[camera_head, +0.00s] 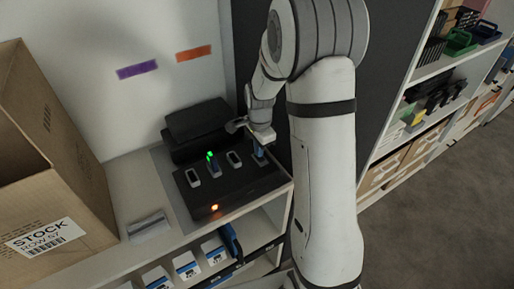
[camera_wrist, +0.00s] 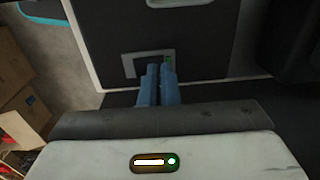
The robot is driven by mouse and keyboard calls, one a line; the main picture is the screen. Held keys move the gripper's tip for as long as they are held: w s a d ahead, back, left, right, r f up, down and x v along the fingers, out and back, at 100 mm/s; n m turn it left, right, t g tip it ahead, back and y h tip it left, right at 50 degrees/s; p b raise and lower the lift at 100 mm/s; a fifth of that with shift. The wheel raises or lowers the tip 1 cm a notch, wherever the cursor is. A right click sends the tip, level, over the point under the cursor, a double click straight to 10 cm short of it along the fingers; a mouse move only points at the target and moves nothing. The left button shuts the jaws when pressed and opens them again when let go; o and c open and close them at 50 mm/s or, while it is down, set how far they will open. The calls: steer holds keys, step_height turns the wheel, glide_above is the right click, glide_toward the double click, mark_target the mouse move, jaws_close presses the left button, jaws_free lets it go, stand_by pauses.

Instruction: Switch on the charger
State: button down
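The charger (camera_head: 228,193) is a dark, low box on the white shelf top. It has several pale-rimmed slots, and an orange light (camera_head: 214,208) glows at its front edge. A blue item with a bright green light (camera_head: 212,162) stands in one slot. My gripper (camera_head: 259,153) is over the charger's right back part, its blue fingers pointing down. In the wrist view the two fingers (camera_wrist: 160,70) are close together with only a thin dark gap, and nothing clear is between them. A grey bracket-shaped outline and a small green patch show by the fingertips. Contact cannot be told.
A large cardboard carton (camera_head: 55,150) stands left of the charger. A dark box (camera_head: 197,120) is behind it. A small grey pad (camera_head: 148,225) lies on the shelf top. Labelled bins (camera_head: 187,266) sit below. Loaded shelves (camera_head: 425,110) stand at the right.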

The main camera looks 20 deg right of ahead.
mark_target(261, 159)
steer(key=shift+s+a+f, duration=0.15)
steer(key=shift+s+f, duration=0.3)
steer(key=shift+s, duration=0.4)
steer(key=shift+s+r, duration=0.1)
steer(key=shift+s, duration=0.2)
steer(key=shift+r, duration=0.2)
step_height(261, 159, up, 14)
steer(key=shift+w+d+r+p, duration=0.15)
steer(key=shift+d+p, duration=0.05)
steer(key=shift+p, duration=0.1)
